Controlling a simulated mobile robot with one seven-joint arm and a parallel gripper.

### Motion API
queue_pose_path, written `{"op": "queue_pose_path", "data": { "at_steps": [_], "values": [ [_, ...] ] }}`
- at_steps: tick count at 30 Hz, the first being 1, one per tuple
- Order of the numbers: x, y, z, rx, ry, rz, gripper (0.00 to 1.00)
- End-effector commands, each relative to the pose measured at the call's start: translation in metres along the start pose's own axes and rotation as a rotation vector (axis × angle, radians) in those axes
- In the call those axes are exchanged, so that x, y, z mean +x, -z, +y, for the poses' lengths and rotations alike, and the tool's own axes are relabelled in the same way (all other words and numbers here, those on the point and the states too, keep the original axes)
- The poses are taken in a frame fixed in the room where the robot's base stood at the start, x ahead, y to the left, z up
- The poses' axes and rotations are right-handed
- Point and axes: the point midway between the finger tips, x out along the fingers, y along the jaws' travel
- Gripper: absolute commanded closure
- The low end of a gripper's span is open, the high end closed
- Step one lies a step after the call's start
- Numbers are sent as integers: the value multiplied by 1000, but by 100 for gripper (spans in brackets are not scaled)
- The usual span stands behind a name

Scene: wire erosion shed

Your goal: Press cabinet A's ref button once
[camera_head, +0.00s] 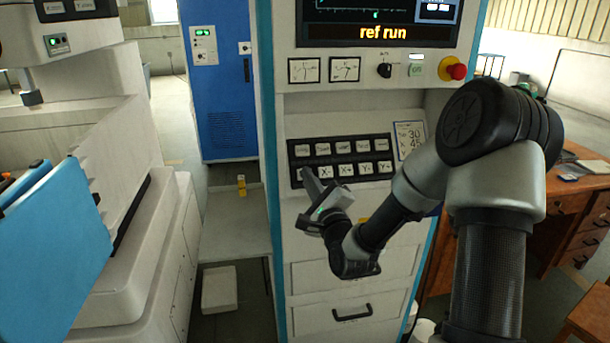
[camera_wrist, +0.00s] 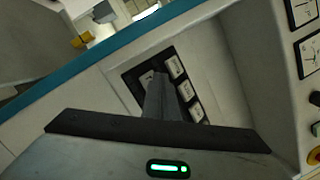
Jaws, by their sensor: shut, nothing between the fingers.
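The white and teal cabinet (camera_head: 430,200) stands in the middle of the head view. No letter A on it is readable. Its screen (camera_head: 382,32) shows "ref run" in orange. Below is a black keypad (camera_head: 388,142) with two rows of white keys. X and Y keys are readable in the lower row; I cannot pick out a ref label. My gripper (camera_head: 309,172) is shut and empty, its fingers over the keypad's lower left end, hiding the key there. In the wrist view the closed fingers (camera_wrist: 158,82) cover part of the keypad (camera_wrist: 128,82). I cannot tell whether they touch a key.
A red stop knob (camera_head: 457,71), a switch (camera_head: 384,71) and two dials (camera_head: 304,70) sit above the keypad. A blue cabinet (camera_head: 226,110) stands behind left, a white machine (camera_head: 130,270) at left, and a wooden desk (camera_head: 560,203) at right.

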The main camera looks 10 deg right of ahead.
Motion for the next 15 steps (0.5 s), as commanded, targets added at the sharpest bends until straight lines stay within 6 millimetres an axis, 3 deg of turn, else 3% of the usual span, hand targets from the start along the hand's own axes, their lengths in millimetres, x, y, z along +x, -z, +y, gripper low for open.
{"op": "queue_pose_path", "data": {
  "at_steps": [15],
  "values": [
    [-10,-8,-8,0,1,0,100]
  ]
}}
